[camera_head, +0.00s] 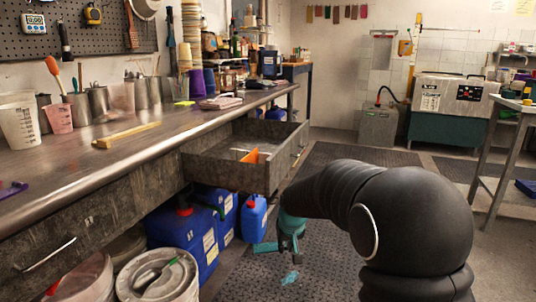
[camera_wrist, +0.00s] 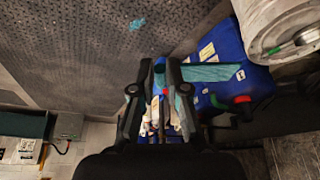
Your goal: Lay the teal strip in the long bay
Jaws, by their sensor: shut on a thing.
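The teal strip (camera_wrist: 212,72) is held crosswise between the fingers of my gripper (camera_wrist: 160,88) in the wrist view, with a long end sticking out to the right. In the head view the strip (camera_head: 265,247) juts to the left from my gripper (camera_head: 291,246), which hangs low over the floor mat in front of the blue canisters. The open drawer (camera_head: 222,172) under the bench is above and left of my gripper. It has a pale divider and an orange piece (camera_head: 252,156) inside. Its near wall hides most of its floor, so I cannot tell which bay is the long one.
Blue canisters (camera_head: 182,232) and a lidded white bucket (camera_head: 160,278) stand under the bench. A small teal patch (camera_head: 290,278) lies on the dark floor mat (camera_head: 250,285). The bench top (camera_head: 90,155) holds jugs, cups and a wooden bar. The floor right of the drawer is open.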

